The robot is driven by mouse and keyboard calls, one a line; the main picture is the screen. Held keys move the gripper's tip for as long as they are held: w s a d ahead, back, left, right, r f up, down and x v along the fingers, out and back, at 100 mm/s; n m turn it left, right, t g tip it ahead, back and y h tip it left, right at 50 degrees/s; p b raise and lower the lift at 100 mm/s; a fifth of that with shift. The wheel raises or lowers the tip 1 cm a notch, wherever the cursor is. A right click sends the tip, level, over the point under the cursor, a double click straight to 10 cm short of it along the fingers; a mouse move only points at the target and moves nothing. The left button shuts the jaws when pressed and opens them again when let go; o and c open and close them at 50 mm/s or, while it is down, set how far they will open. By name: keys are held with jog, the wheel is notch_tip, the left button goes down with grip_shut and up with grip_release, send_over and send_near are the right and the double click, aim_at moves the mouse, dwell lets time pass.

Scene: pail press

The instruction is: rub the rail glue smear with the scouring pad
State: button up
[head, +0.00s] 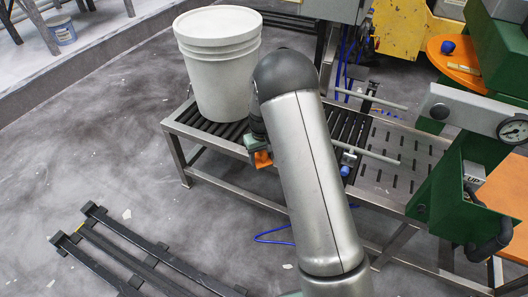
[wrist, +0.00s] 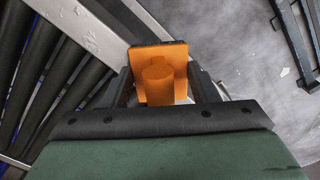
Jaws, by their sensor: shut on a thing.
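My gripper (wrist: 160,82) is shut on the orange holder of the scouring pad (wrist: 158,58), with a dark finger on each side of it. A dark strip shows along the pad's far edge; its underside is hidden. In the head view the orange pad (head: 263,159) hangs below my gripper at the front rail (head: 215,142) of the roller conveyor. In the wrist view the rail (wrist: 103,38) runs diagonally at the pad's left. A small pale patch (wrist: 91,42) on it may be the glue smear; I cannot tell for sure. Contact between pad and rail is unclear.
A lidded white pail (head: 218,75) stands on the rollers left of my arm. A green press with a gauge (head: 513,130) stands at the right. A black slatted frame (head: 140,262) lies on the floor at front left.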

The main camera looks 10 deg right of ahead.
notch_tip(320, 180, up, 2)
jog(key=shift+w+r, duration=0.15)
jog(key=shift+r, duration=0.1)
jog(key=shift+d+r+p, duration=0.1)
jog(key=shift+r+p, duration=0.2)
jog(key=shift+p, duration=0.2)
jog(key=shift+r+p, duration=1.6)
jog(key=shift+r, duration=0.85)
